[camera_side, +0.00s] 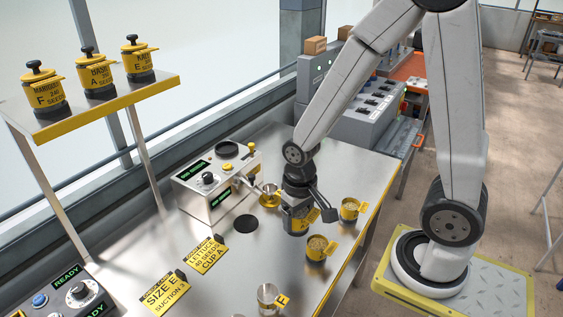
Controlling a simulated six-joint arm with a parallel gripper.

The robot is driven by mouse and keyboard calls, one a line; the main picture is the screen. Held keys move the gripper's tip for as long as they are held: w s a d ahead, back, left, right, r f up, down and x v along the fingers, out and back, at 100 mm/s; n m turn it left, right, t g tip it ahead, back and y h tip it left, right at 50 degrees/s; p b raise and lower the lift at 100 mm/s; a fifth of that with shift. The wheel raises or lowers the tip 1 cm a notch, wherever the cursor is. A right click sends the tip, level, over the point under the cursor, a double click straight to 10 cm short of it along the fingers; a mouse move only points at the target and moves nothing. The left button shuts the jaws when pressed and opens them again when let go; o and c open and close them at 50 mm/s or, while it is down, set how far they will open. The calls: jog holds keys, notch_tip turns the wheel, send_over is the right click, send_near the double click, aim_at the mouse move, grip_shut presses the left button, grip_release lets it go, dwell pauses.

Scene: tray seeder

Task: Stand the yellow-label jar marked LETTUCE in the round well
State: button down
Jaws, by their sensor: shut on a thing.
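My gripper (298,200) is shut on a jar (297,224) just above or at the steel table, right of the seeder box. The jar's body is mostly hidden by the jaws; some yellow shows at its side, and I cannot read its label. A dark round spot (245,224) on the table, left of the held jar, looks like the round well and is empty. I cannot tell whether the jar touches the table.
Several small cups stand near: one behind right (349,209), one in front (318,247), a clear one (268,296) nearer the front. A seeder box (207,192) stands left. Yellow cards (206,254) lie on the table. A shelf (110,108) holds three yellow-label jars.

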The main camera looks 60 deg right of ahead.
jog(key=shift+s, duration=0.25)
jog(key=shift+w+f, duration=0.1)
jog(key=w+f, duration=0.4)
jog(key=w, duration=0.4)
send_over(254, 241)
jog(key=s, duration=0.1)
notch_tip(254, 241, down, 4)
jog(key=shift+s+f, duration=0.15)
jog(key=shift+f, duration=0.05)
jog(key=shift+w+f, duration=0.4)
jog(key=shift+w+f, duration=0.25)
jog(key=shift+f, duration=1.6)
